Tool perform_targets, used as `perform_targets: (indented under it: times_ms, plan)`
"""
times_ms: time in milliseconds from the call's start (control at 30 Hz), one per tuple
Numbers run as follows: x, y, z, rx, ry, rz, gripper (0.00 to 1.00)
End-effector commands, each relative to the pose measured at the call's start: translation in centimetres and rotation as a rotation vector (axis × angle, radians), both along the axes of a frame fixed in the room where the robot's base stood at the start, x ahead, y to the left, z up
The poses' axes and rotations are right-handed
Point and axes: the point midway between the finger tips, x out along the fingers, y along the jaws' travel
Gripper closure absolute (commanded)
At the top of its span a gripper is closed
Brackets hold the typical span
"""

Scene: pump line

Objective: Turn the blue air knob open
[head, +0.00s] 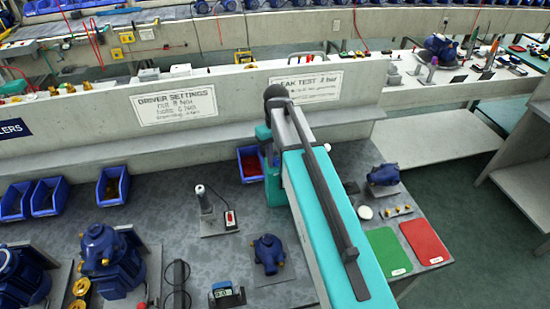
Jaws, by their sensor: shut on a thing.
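I cannot make out the blue air knob in the head view; it may be hidden behind my arm or too small to tell. My teal and grey arm reaches from the bottom centre up over the bench, its far end by the wall between the two printed signs. My gripper is not visible; the arm seems to cover it.
Blue pumps (108,262) and blue bins (113,186) stand on the grey bench at left. A red-filled bin (250,164), a driver on a stand (204,201) and a small pump (268,254) are near my arm. Green (388,251) and red (425,241) mats lie at right.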

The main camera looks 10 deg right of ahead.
Motion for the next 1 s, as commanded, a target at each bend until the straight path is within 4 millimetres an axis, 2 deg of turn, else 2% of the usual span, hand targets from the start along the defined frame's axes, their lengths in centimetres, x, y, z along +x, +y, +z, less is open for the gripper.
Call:
perform_targets:
  times_ms: [433,467,567,1000]
  plan:
    - [0.07,0.02,0.07,0.001,-0.002,0.014,0.97]
    - [0.07,0.02,0.07,0.001,-0.002,0.014,0.71]
    - [0.06,0.02,0.06,0.001,-0.002,0.013,0.56]
    - [0.02,0.00,0.39,0.000,-0.001,0.012,0.56]
